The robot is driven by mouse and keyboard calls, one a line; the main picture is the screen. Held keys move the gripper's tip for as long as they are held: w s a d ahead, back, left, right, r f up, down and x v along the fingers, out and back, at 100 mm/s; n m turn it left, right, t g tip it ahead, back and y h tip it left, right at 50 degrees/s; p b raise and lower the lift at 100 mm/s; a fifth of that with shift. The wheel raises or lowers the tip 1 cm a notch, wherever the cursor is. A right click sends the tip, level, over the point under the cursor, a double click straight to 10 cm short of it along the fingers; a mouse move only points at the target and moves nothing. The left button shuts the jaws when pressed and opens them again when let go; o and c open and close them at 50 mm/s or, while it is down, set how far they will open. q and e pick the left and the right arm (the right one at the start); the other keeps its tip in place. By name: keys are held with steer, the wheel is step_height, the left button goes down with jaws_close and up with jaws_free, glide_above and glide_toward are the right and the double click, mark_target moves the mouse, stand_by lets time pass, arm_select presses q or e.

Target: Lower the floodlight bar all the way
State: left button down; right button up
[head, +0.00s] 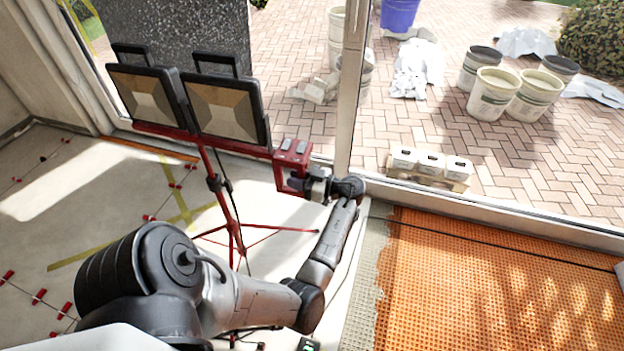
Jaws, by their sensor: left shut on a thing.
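The floodlight bar (225,143) is a red crossbar on a red tripod stand (231,215). It carries two dark-framed floodlights, a left one (150,97) and a right one (225,107), both facing me. At its right end is a red bracket (290,160) with grey switches on top. My left gripper (306,186) is shut on the lower part of this bracket, coming from the right. The fingertips are small and partly hidden there. The bar stands well above the floor, at the top of the tripod's post. My right gripper is not in view.
A window post (350,90) and door sill stand close behind the gripper. Orange matting (490,290) covers the floor at right; pale tiles with red clips (38,297) lie at left. Outside are buckets (493,92) and a small pallet of white containers (430,165).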

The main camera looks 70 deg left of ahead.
arm_select(q)
step_height(320, 180, down, 7)
steer(key=b, duration=0.4)
steer(key=shift+r+b, duration=0.15)
steer(key=shift+b, duration=0.15)
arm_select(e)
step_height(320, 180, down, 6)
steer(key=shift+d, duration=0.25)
arm_select(q)
steer(key=c, duration=1.2)
jaws_free()
steer(key=shift+o, duration=1.2)
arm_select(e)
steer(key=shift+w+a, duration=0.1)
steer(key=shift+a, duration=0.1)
arm_select(q)
steer(key=shift+w+r, duration=0.1)
